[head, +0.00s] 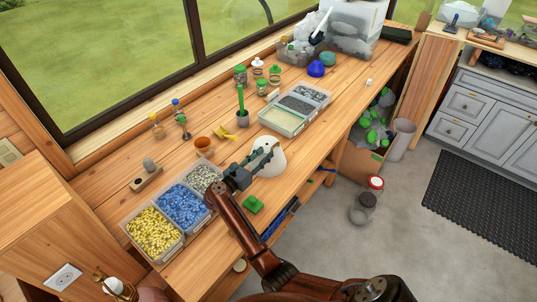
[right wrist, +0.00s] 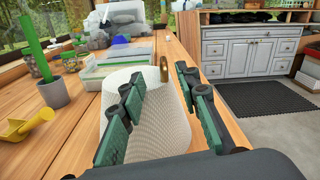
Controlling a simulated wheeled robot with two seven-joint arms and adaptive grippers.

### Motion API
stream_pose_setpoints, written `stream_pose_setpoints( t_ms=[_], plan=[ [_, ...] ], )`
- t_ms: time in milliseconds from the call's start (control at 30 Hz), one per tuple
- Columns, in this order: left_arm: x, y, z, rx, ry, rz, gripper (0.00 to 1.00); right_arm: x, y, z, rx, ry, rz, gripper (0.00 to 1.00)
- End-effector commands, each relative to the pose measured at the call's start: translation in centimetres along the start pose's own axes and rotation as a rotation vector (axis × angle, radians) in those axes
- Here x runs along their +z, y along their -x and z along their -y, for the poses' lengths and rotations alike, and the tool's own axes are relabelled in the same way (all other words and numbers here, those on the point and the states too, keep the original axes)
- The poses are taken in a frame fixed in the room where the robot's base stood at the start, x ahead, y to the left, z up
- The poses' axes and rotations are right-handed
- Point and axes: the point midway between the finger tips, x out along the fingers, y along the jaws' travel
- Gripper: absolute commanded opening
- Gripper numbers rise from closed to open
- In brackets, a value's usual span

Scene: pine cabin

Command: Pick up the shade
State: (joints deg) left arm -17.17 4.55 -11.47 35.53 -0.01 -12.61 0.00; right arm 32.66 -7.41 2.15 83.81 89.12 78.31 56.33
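The white shade (head: 270,157) stands on the wooden workbench near its front edge, and it also shows in the right wrist view (right wrist: 160,120). It looks like a rounded mesh-textured shell, with a small brass-coloured piece (right wrist: 164,68) at its far rim. My right gripper (head: 262,160) is at the shade's near left side. In the right wrist view its green-padded fingers (right wrist: 163,108) are spread, with part of the shade's wall between them. I see no clear contact on both sides. The left finger hides part of the shade. My left gripper is not in view.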

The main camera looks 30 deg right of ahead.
Motion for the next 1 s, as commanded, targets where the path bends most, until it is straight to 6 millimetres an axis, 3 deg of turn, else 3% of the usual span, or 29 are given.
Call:
stream_pose_setpoints(
  t_ms=[267,600,867,1000],
  plan=[
    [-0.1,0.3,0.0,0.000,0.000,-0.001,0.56,0.1,-2.4,0.1,-0.001,0.003,0.003,0.30],
    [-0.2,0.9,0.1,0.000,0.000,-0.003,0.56,0.2,-6.8,0.6,-0.001,0.002,0.004,0.30],
    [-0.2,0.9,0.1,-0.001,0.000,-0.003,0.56,0.1,-7.1,0.5,0.001,0.002,0.002,0.30],
    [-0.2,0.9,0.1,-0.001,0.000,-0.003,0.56,0.1,-7.0,0.6,0.001,0.002,0.002,0.22]
  ],
)
